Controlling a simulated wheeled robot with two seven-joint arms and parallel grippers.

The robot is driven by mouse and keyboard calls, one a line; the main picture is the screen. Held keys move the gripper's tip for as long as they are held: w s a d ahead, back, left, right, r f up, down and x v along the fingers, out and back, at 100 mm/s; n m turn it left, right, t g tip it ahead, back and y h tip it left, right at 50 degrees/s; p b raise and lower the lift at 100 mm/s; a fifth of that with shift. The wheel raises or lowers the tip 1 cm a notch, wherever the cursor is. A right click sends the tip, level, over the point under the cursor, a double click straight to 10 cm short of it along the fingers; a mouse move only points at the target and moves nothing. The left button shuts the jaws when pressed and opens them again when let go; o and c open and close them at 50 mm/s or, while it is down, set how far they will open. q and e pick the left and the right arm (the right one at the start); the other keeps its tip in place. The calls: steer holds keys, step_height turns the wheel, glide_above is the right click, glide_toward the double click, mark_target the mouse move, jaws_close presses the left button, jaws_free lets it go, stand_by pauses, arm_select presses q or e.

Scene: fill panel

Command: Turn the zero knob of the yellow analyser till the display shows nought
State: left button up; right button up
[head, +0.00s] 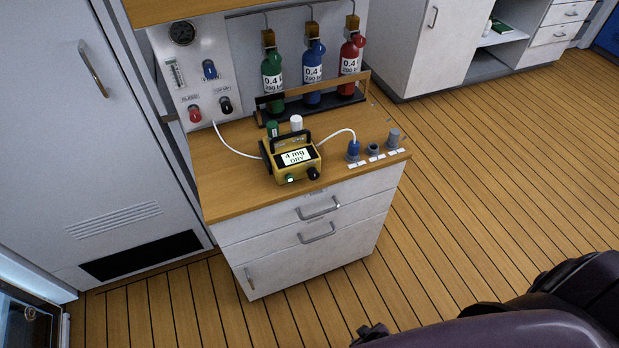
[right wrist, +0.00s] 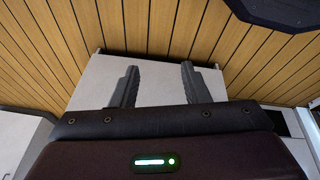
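The yellow analyser (head: 284,168) stands upright on the wooden counter in the head view. Its lit display (head: 297,157) reads "4 mg DRY". A black knob (head: 312,173) sits at the lower right of its front; its label is too small to read. A small green-lit switch (head: 290,179) is at the lower left. My right gripper (right wrist: 159,70) is open and empty in the right wrist view, with white cabinet surface behind its fingers. My right arm (head: 490,330) shows at the bottom right of the head view, well apart from the analyser. My left gripper is out of view.
Green (head: 272,80), blue (head: 313,74) and red (head: 350,62) bottles stand in a rack behind. A gauge panel (head: 196,75) is at the back left. The floor in front is clear.

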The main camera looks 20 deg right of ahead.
steer(key=shift+o, duration=0.2)
steer(key=w+r+t+b, duration=0.3)
steer(key=w+t+b, duration=0.1)
steer(key=w, duration=1)
steer(key=shift+r+b, duration=0.15)
steer(key=shift+b, duration=0.35)
steer(key=t+b, duration=1)
steer(key=b, duration=0.3)
glide_toward(315, 177)
steer(key=w, duration=0.2)
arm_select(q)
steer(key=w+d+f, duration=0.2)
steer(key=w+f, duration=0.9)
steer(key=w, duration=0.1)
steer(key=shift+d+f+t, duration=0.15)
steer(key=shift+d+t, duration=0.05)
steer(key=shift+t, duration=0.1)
arm_select(e)
steer(key=w, duration=0.7)
steer(key=shift+w, duration=0.25)
steer(key=shift+c, duration=0.4)
